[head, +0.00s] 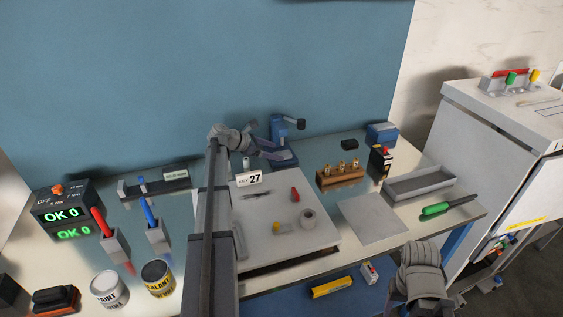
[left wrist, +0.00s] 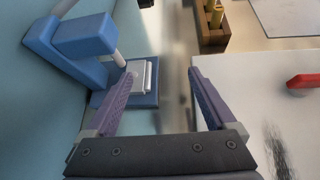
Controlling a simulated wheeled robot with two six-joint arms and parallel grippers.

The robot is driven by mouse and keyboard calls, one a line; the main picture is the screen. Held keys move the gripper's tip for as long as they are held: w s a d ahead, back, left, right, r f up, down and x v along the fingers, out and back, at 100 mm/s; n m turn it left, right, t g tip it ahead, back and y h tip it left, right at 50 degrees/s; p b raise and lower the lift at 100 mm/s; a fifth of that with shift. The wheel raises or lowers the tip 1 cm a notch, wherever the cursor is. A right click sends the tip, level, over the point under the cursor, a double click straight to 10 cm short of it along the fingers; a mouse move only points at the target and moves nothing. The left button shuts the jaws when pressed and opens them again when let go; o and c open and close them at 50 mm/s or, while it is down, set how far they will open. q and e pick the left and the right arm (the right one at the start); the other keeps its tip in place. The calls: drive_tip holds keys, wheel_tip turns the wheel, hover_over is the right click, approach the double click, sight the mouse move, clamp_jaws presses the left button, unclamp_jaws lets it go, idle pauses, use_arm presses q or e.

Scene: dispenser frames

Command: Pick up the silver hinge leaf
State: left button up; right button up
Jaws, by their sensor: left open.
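A flat silver piece with a raised edge, which looks like the silver hinge leaf (left wrist: 141,76), lies on the blue base of a blue press (left wrist: 80,45) in the left wrist view. In the head view the blue press (head: 279,128) stands at the back of the table, and I cannot make out the leaf there. My left gripper (head: 280,155) is open in front of the press. In the left wrist view its purple fingers (left wrist: 161,75) are apart and empty, with the leaf beyond them, nearer the left finger, which hides part of the base.
A white board (head: 310,240) with small parts and a "27" card (head: 249,178) lies right of my left arm. A wooden block with brass pieces (head: 340,177) stands right of the press. A grey tray (head: 420,184) is further right. The grey mat (head: 372,218) is clear.

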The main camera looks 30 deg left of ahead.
use_arm(q)
drive_tip(key=n+b, duration=0.2)
approach(281, 154)
drive_tip(key=shift+s+d+f+t, duration=0.25)
drive_tip(key=shift+d+f+t, duration=0.15)
drive_tip(key=shift+d, duration=0.15)
drive_tip(key=shift+a, duration=0.3)
drive_tip(key=shift+b+x, duration=0.75)
drive_tip(key=shift+x, duration=0.25)
drive_tip(key=shift+w+d+f, duration=0.15)
drive_tip(key=shift+w+d, duration=0.05)
drive_tip(key=shift+w, duration=0.2)
use_arm(e)
drive_tip(key=f, duration=0.5)
drive_tip(key=shift+w+a+f, duration=0.15)
drive_tip(key=shift+w+a, duration=0.05)
drive_tip(key=shift+w, duration=0.15)
use_arm(q)
drive_tip(key=x, duration=0.1)
drive_tip(key=b+x, duration=0.1)
drive_tip(key=x, duration=0.1)
drive_tip(key=b+x, duration=0.1)
drive_tip(key=shift+w+a+f, duration=0.2)
drive_tip(key=shift+w, duration=0.05)
drive_tip(key=shift+w+d+b, duration=0.2)
drive_tip(key=shift+w+b, duration=0.1)
use_arm(e)
wheel_tip(281, 154, down, 2)
drive_tip(key=shift+f, duration=0.15)
